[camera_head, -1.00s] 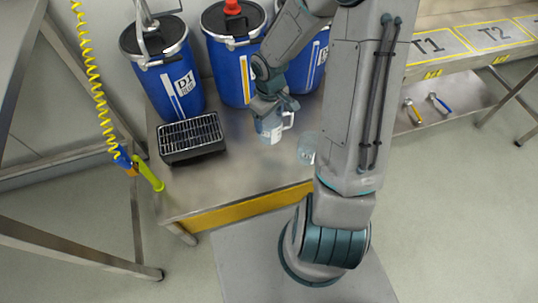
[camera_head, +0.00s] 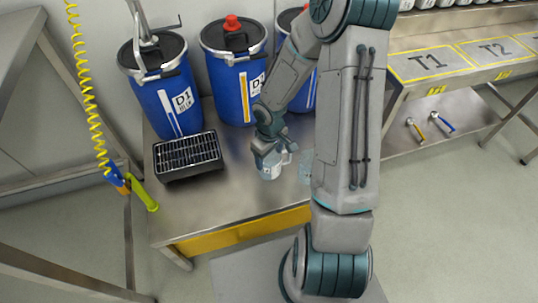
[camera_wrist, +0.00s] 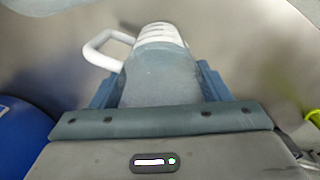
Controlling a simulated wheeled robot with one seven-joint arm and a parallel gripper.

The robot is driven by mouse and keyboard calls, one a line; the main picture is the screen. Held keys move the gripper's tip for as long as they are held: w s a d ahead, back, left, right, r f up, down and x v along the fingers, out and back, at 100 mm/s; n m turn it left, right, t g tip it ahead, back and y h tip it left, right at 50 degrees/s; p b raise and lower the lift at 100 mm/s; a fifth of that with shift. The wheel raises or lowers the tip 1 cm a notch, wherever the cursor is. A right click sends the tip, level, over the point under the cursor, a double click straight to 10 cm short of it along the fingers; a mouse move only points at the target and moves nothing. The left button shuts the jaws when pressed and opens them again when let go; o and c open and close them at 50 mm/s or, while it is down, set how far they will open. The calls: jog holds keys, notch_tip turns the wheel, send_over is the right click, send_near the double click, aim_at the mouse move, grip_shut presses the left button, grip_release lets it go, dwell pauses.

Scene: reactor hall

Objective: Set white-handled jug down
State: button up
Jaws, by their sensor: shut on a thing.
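The white-handled jug (camera_head: 270,169) is a clear, bluish jug at the middle of the steel bench (camera_head: 225,200). My gripper (camera_head: 268,148) is shut on it from above. In the wrist view the jug (camera_wrist: 160,70) lies between the two fingers, with its white handle (camera_wrist: 100,48) pointing left and a white banded end away from the palm. The head view does not clearly show whether its base touches the bench top. My fingers hide part of its upper body.
A black slatted drip tray (camera_head: 188,155) stands left of the jug. Blue drums (camera_head: 165,100) stand along the back. Bare bench lies in front. A yellow coiled hose (camera_head: 85,90) hangs at left.

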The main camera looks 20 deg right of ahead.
jog(key=shift+f, duration=0.2)
jog(key=o, duration=1)
jog(key=shift+r, duration=0.15)
